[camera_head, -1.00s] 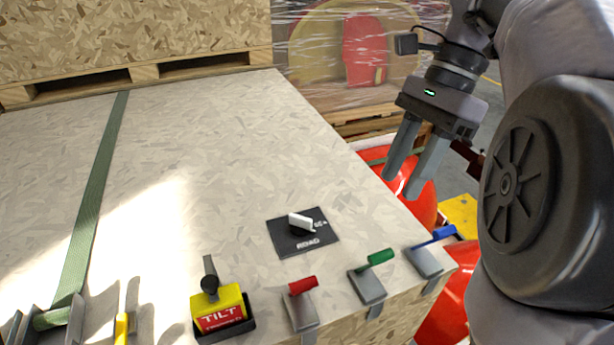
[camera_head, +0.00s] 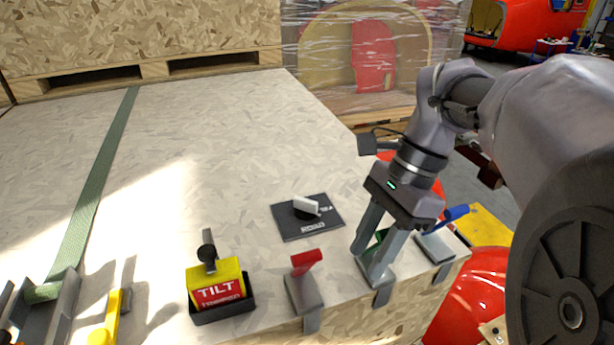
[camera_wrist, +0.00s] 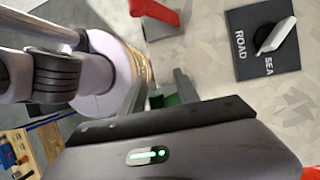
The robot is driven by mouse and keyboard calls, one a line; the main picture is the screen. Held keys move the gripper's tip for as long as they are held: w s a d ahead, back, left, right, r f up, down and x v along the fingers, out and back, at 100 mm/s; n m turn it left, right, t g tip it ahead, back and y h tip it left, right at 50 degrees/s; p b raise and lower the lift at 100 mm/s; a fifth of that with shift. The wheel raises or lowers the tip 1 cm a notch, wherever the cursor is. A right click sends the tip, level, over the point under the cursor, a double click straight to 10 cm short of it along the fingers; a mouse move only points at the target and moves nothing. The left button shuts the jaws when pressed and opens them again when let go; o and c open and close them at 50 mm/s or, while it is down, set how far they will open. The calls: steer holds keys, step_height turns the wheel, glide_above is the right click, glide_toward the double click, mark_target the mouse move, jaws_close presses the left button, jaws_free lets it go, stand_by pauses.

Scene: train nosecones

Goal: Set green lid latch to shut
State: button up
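The green latch (camera_head: 376,239) is on the top front edge of the pale crate lid (camera_head: 200,130), between a red latch (camera_head: 306,262) and a blue latch (camera_head: 456,212). My gripper (camera_head: 366,264) is lowered over the green latch, fingers apart, with the green handle showing between them. The fingers hide most of the handle and base, so I cannot tell whether they touch it or how the lever stands. In the wrist view, a bit of the green handle (camera_wrist: 172,100) shows between the fingers, partly covered by my gripper body.
A black ROAD/SEA dial plate (camera_head: 300,226) lies behind the latches. A yellow TILT indicator (camera_head: 216,284) stands left of the red latch. A yellow lever (camera_head: 113,312) and green strap (camera_head: 98,180) are farther left. The lid's middle is clear.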

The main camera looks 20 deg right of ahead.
steer(key=shift+s, duration=0.2)
steer(key=shift+c, duration=0.7)
jaws_close()
steer(key=shift+s, duration=0.1)
stand_by(0.4)
